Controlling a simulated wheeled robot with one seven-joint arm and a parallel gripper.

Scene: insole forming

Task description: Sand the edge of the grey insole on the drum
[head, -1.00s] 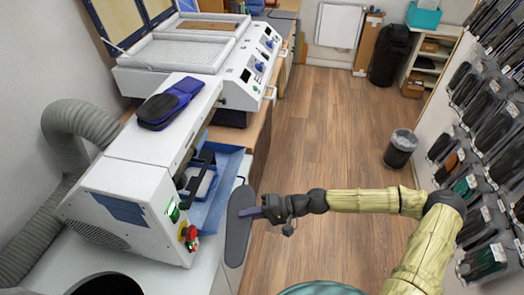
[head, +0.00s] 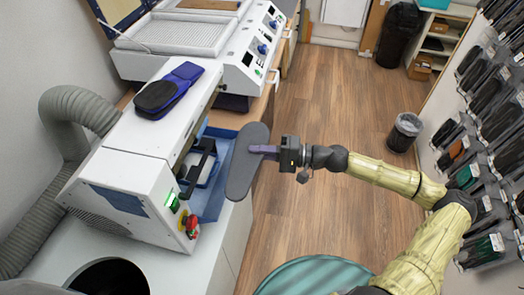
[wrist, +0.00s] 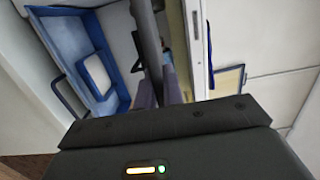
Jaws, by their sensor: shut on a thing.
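The grey insole (head: 246,163) is a long dark sole, held up with its broad face towards the head camera. My gripper (head: 262,150) is shut on its right side near the wider top end. In the wrist view the insole (wrist: 147,40) shows nearly edge-on as a dark upright strip between my fingers (wrist: 158,88). The white sanding machine (head: 130,180) stands left of the insole, with a blue-lined opening (head: 212,205) in its front side. The insole overlaps the right edge of this opening; contact cannot be told. I cannot clearly make out the drum.
Blue and black insoles (head: 168,88) lie on top of the machine. A red and yellow stop button (head: 191,225) sits on its front corner. A black bar (head: 197,165) crosses the opening. The wooden floor (head: 310,110) is open, with a bin (head: 404,132) at right.

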